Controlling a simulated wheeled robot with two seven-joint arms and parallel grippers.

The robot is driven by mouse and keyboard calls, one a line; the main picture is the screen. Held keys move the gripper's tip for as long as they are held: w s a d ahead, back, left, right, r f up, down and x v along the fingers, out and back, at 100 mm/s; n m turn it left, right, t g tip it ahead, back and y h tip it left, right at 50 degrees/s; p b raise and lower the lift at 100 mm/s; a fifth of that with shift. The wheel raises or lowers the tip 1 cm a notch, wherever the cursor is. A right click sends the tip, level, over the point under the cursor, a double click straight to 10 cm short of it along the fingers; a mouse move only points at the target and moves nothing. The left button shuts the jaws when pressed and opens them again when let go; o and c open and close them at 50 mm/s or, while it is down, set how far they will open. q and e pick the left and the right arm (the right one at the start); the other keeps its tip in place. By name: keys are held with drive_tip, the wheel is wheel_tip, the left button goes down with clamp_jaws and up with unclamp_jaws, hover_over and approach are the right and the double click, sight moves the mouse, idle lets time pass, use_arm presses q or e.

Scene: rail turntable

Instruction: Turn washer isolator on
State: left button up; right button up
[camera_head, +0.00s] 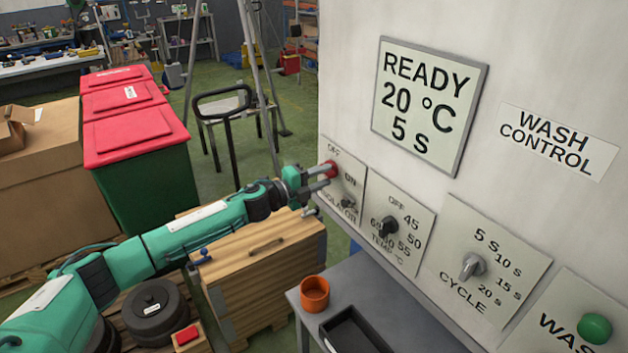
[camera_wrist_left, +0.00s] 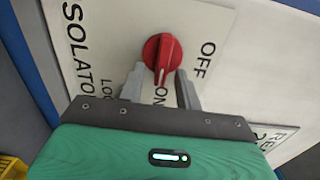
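The washer isolator's red knob (camera_wrist_left: 161,52) sits on a pale plate (camera_wrist_left: 90,45) marked OFF, ON, LOCK and ISOLATOR. Its white mark points toward the ON lettering, which is partly hidden behind my gripper. In the head view the knob (camera_head: 328,168) is at the left end of the white panel, partly covered by my fingers. My left gripper (camera_head: 321,179) is at the knob; in the wrist view its two grey fingers (camera_wrist_left: 160,72) stand apart, one each side of the knob's lower part. I cannot tell whether they touch it. My right gripper is out of view.
A display (camera_head: 428,105) reads READY, 20 °C, 5 s. To the right of the isolator are a temperature knob (camera_head: 388,226), a cycle knob (camera_head: 472,266) and a green button (camera_head: 594,328). An orange pot (camera_head: 314,294) and a black tray (camera_head: 355,335) stand on a grey bench below.

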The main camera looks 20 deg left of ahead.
use_arm(q)
drive_tip(key=b+v, duration=0.5)
drive_tip(key=v, duration=0.8)
drive_tip(key=shift+s+a, duration=0.2)
drive_tip(key=shift+s, duration=0.1)
